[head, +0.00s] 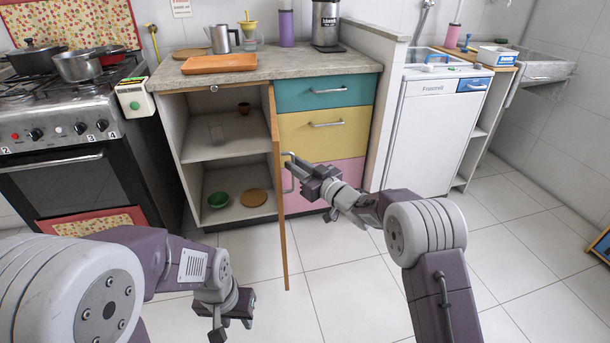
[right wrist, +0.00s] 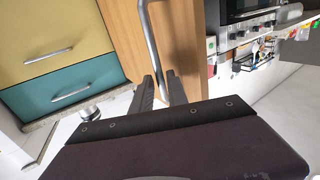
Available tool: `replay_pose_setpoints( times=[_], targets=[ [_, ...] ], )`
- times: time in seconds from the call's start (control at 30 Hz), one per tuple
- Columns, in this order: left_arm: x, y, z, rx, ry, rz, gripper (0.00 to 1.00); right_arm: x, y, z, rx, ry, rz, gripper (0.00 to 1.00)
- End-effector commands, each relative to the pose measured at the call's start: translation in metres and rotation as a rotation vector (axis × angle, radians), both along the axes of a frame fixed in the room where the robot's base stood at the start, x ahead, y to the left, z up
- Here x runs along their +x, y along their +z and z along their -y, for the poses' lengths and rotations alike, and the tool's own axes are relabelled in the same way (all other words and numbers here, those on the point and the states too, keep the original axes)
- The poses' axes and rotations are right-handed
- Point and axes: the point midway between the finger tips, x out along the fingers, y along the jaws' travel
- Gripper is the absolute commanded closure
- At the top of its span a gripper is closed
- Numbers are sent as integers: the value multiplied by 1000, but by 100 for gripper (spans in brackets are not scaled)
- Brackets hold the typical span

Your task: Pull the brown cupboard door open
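The brown cupboard door (head: 279,220) stands swung wide out from the cupboard (head: 225,145), nearly edge-on in the head view, and the shelves inside show. Its wood face (right wrist: 122,30) and grey bar handle (right wrist: 150,35) show in the right wrist view. My right gripper (head: 297,170) is at the handle on the door's right side. In the right wrist view its two fingers (right wrist: 160,88) lie on either side of the bar and appear shut on it. My left gripper (head: 231,322) hangs low in front of the cupboard, away from the door; its finger gap is unclear.
Inside the cupboard are a green bowl (head: 219,199), a round brown board (head: 253,197) and a small brown cup (head: 244,108). Teal, yellow and pink drawers stand right of the door. The stove (head: 70,170) is at left. Tiled floor (head: 345,285) is clear.

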Motion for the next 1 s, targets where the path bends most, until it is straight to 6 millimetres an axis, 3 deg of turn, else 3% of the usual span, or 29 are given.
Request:
replay_pose_setpoints(
  times=[0.03, 0.2, 0.43, 0.87, 0.97, 1.0],
  targets=[
    [0, -17, 0, 0, 0, 0, 64, -6, -8, 6, 1, -2, 2, 81],
    [0, -48, 0, 0, 0, -1, 64, -24, -10, 25, 0, -2, 4, 81],
    [0, -78, 0, 0, 0, 0, 64, -47, -6, 48, 1, -2, 4, 81],
    [0, -77, 0, 0, 0, 0, 64, -53, 2, 53, 1, -2, 1, 81],
    [0, -64, 0, 0, 0, 0, 64, -54, 30, 58, 4, -10, 28, 81],
    [0, -55, 0, 0, 0, 0, 64, -58, 51, 62, 6, -17, 46, 81]
  ],
)
